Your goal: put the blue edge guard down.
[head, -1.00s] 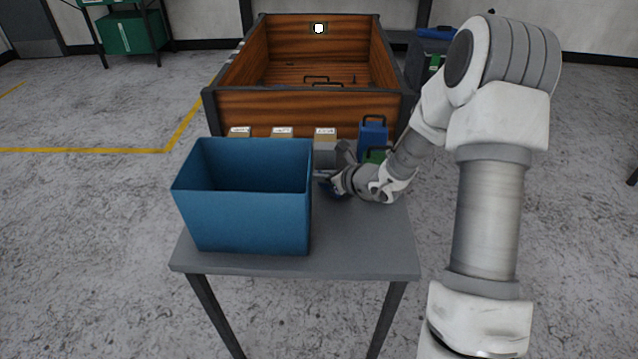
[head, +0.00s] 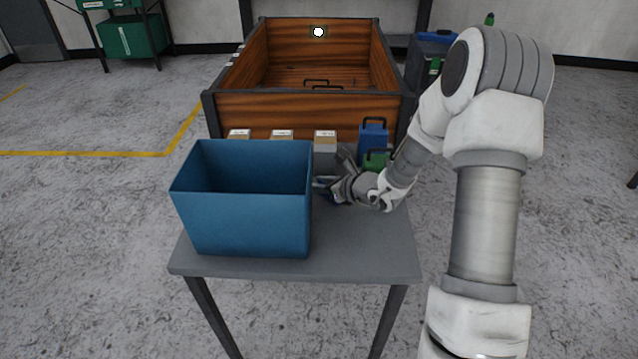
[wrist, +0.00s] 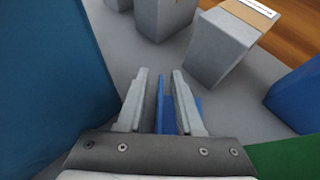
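The blue edge guard (wrist: 161,106) shows in the wrist view as a thin upright strip between my fingers. Another blue part of it shows beside the right finger, low at the grey tabletop. My gripper (wrist: 160,97) is around the strip, with a narrow gap on each side, so the fingers are parted and not pressed on it. In the head view, my gripper (head: 323,190) is low over the table (head: 360,255), just right of the blue bin. The guard is mostly hidden there by the gripper.
The open blue bin (head: 245,222) stands close on the left. Behind are several grey blocks with cardboard-coloured tops (head: 325,140), a blue can (head: 373,137) and a green one (head: 375,160). The wooden cargo box (head: 305,110) is beyond. The table's front right is clear.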

